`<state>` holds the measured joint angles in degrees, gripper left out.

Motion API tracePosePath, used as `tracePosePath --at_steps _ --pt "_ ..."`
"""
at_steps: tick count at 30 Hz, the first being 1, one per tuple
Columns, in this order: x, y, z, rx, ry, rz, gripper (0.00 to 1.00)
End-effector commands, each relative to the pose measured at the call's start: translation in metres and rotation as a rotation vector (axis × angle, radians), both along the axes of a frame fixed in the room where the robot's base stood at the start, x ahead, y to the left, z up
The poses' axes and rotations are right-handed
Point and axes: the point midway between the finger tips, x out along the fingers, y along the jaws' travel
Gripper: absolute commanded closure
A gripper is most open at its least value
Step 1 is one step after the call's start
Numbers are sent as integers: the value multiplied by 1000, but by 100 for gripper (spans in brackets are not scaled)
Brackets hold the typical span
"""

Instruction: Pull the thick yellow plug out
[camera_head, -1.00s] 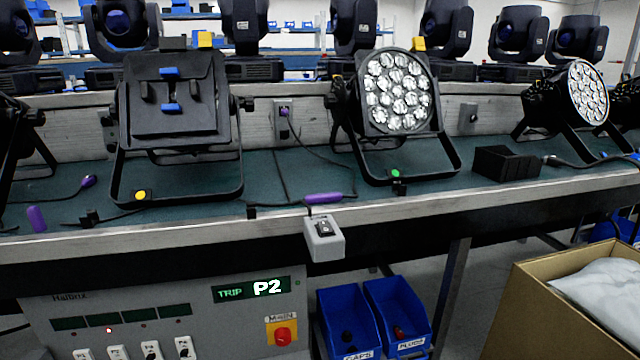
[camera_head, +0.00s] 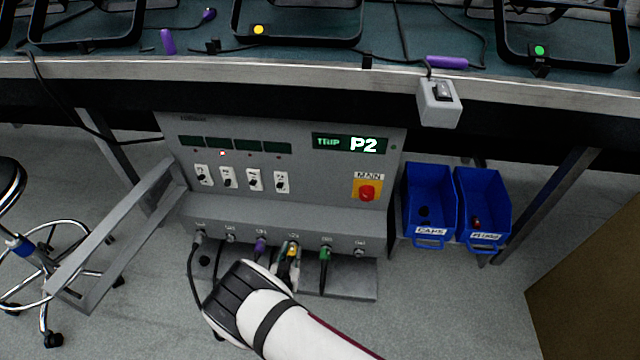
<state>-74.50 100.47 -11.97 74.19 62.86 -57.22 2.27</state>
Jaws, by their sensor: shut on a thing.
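The yellow plug (camera_head: 292,252) is at the lower socket row of the grey power box (camera_head: 222,217), between a purple plug (camera_head: 260,247) and a green plug (camera_head: 325,254). My gripper (camera_head: 289,271) reaches up from below and is shut on the yellow plug. The fingers and wrist hide most of the plug's body and its cable. I cannot tell whether the plug is fully seated. The box display (camera_head: 350,144) reads "TRIP P2", and one small red light is lit at its left.
A plug with a black cable (camera_head: 198,238) sits at the row's left end. Blue bins (camera_head: 429,205) marked caps and plugs (camera_head: 483,211) hang right of the box. The bench edge (camera_head: 270,70) overhangs it. A grey frame (camera_head: 125,232) and a stool (camera_head: 25,250) stand left.

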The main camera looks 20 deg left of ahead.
Motion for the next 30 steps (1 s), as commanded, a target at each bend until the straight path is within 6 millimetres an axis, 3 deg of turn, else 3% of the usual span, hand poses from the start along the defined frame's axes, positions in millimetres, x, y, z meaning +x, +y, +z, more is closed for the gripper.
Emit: tracePosePath --at_steps 30 --pt "-26 -6 0 0 0 1 100"
